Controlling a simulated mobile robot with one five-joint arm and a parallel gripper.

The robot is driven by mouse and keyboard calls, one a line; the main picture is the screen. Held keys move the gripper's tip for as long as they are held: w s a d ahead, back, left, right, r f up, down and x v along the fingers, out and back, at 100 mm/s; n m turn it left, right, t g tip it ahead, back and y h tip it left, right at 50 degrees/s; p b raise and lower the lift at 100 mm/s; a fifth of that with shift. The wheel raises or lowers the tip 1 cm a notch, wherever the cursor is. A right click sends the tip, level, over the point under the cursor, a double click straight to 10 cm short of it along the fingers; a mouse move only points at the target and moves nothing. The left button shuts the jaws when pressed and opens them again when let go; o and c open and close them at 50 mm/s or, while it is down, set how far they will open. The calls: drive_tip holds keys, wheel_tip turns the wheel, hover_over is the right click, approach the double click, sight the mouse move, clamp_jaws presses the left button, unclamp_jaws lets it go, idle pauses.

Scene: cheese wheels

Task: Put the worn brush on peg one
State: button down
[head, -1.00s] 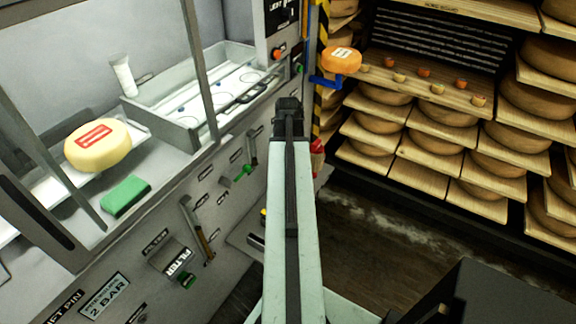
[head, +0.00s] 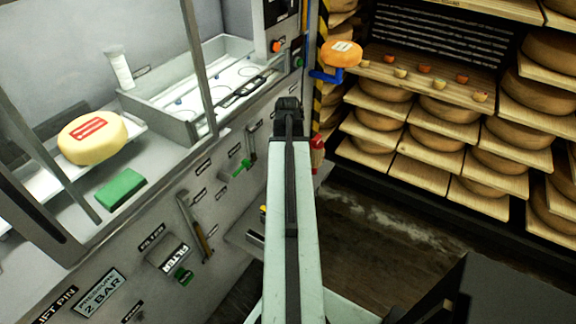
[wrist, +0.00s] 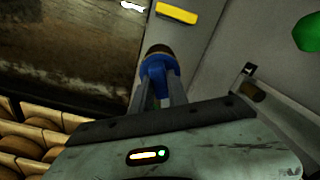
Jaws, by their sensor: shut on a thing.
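My gripper (wrist: 158,85) is shut on a blue thing with a dark brown end, which looks like the worn brush (wrist: 158,62). The brush points away from the wrist, clear of the panel. In the head view my arm reaches forward and hides the gripper and the brush. The machine's grey front panel (head: 215,215) is left of the arm, with several small labelled fittings. A tool with a wooden handle (head: 205,240) hangs there. In the wrist view a dark peg-like fitting (wrist: 248,72) sticks out of the panel. I cannot tell which peg is peg one.
A pale cheese wheel (head: 92,137) and a green block (head: 121,189) are inside the machine. An orange wheel (head: 341,53) sits by a blue bracket beside the machine. Shelves of cheese (head: 440,150) fill the right back. The floor (head: 400,235) between is clear.

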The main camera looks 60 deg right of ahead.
drive_tip(key=shift+f+b, duration=1.55)
drive_tip(key=shift+f, duration=0.1)
drive_tip(key=c, duration=1.2)
unclamp_jaws()
drive_tip(key=shift+r, duration=0.1)
wheel_tip(320, 180, up, 8)
drive_tip(key=p, duration=0.8)
